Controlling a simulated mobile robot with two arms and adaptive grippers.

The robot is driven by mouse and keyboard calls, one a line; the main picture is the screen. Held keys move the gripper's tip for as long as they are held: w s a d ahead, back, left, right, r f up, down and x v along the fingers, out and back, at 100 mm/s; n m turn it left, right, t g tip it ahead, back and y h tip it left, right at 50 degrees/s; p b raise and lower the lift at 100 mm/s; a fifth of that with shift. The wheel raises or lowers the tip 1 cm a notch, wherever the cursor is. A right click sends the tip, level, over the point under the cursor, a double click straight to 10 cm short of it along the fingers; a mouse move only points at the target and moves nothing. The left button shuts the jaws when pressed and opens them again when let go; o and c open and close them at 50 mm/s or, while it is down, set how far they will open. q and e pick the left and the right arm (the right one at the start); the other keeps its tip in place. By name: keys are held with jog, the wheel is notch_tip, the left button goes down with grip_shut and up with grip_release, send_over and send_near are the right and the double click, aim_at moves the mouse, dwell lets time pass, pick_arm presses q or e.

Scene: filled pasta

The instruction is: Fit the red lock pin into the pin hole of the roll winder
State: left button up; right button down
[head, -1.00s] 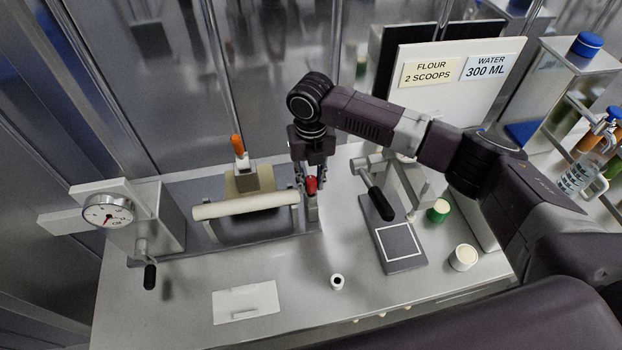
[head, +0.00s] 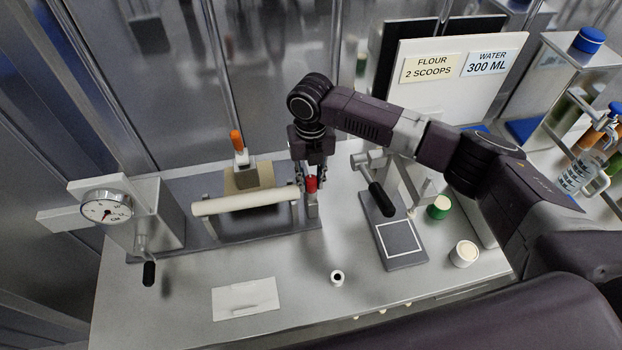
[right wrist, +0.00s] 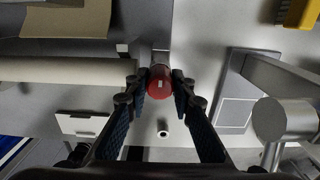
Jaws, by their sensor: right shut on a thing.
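The red lock pin (head: 311,184) is held upright between the fingers of my right gripper (head: 310,186), at the right end of the roll winder. In the right wrist view the pin's round red head (right wrist: 160,82) sits between both fingertips (right wrist: 160,88). The roll winder (head: 245,203) carries a pale roller on a grey base, with its right end post (head: 313,208) just below the pin. The pin hole is hidden under the pin and fingers, so I cannot tell how deep the pin sits. My left gripper is not in view.
A dial machine with a black-handled crank (head: 149,272) stands at the left. A press with a black handle (head: 381,199) stands close at the right. The front middle counter is mostly clear.

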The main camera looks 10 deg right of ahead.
jog(key=shift+s+f, duration=0.1)
dwell(0.6)
jog(key=c, duration=1.6)
grip_release()
jog(key=shift+o, duration=1.4)
notch_tip(320, 180, up, 2)
jog(key=shift+r+p, duration=0.2)
jog(key=shift+p, duration=0.8)
jog(key=shift+r, duration=2.35)
